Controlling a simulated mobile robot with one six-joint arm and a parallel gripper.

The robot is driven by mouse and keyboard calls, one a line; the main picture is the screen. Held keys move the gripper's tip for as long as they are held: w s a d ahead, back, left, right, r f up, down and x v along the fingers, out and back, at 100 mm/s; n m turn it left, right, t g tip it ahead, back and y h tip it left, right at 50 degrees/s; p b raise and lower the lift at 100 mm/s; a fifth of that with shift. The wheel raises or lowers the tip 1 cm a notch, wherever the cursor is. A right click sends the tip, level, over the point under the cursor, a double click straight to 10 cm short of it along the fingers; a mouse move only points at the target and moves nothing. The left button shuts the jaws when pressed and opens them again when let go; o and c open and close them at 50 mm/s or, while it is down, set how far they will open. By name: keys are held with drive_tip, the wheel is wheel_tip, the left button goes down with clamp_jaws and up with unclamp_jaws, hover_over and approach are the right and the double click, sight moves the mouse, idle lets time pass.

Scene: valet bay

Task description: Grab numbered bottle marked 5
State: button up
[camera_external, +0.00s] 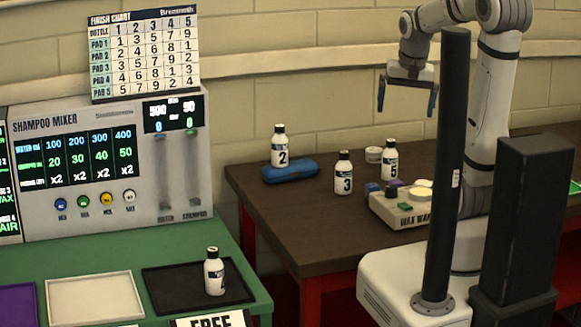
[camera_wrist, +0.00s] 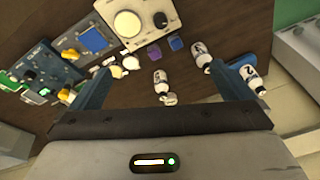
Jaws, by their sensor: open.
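In the wrist view my fingers (camera_wrist: 160,76) are spread wide. Bottle 2 (camera_external: 279,147) stands at the left by a blue case.
The blue case (camera_external: 290,171) lies at bottle 2's foot. A wax warmer (camera_external: 402,204) with small coloured blocks is in front of bottle 5. Another bottle (camera_external: 213,272) stands on a black tray on the green table. A dark post (camera_external: 451,170) partly blocks the external view.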

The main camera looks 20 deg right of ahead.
drive_tip(key=s+a+f+n+b, duration=0.1)
drive_tip(key=s+f+n, duration=0.3)
drive_tip(key=s, duration=0.4)
drive_tip(key=shift+s+a+t, duration=0.25)
drive_tip(key=shift+s+t, duration=0.05)
drive_tip(key=shift+t, duration=0.1)
drive_tip(key=c, duration=0.7)
drive_tip(key=shift+c, duration=0.2)
drive_tip(key=shift+w+r, duration=0.1)
